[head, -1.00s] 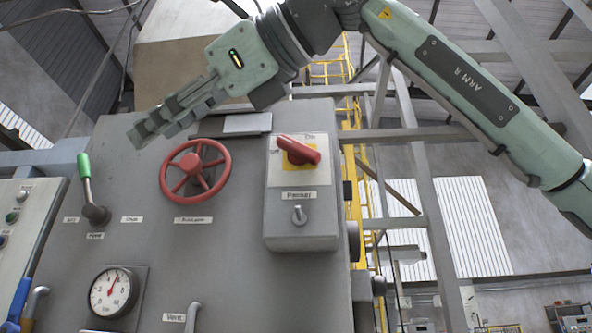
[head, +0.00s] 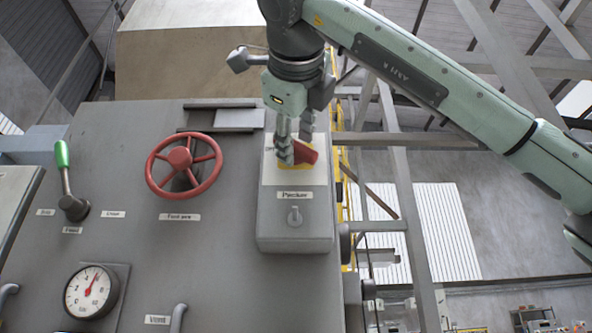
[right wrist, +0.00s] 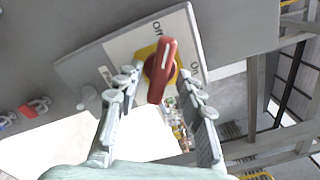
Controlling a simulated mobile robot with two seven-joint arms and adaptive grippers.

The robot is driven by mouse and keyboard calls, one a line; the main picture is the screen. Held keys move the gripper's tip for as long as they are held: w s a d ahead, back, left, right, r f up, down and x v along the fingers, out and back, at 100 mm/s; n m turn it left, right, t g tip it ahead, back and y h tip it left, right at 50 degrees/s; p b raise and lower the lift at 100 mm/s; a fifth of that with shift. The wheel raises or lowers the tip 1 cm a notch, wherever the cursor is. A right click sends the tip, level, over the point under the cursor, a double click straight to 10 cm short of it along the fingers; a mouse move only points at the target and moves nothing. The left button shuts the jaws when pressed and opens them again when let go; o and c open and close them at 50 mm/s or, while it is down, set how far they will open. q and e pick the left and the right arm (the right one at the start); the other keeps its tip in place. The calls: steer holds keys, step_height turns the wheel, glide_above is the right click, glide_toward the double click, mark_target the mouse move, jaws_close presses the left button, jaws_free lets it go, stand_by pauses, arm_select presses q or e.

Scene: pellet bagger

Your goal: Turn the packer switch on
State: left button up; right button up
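The packer switch is a red handle (head: 305,153) on a yellow plate, on the grey switch box (head: 295,232) labelled "Packer". In the right wrist view the red handle (right wrist: 161,72) has its white-marked end towards "Off"; "On" is by the right finger. My right gripper (head: 291,148) points at the switch, its fingers hiding part of it. In the right wrist view the gripper (right wrist: 159,80) is open, a finger on each side of the handle with gaps visible. My left gripper is in neither view.
A red handwheel (head: 181,160) is left of the switch box. A green-handled lever (head: 64,172) and a pressure gauge (head: 91,292) are further left. Yellow ladder rails and steel beams stand behind the box on the right.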

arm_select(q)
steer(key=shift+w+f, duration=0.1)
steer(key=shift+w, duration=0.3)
arm_select(e)
steer(key=shift+w, duration=0.25)
jaws_close()
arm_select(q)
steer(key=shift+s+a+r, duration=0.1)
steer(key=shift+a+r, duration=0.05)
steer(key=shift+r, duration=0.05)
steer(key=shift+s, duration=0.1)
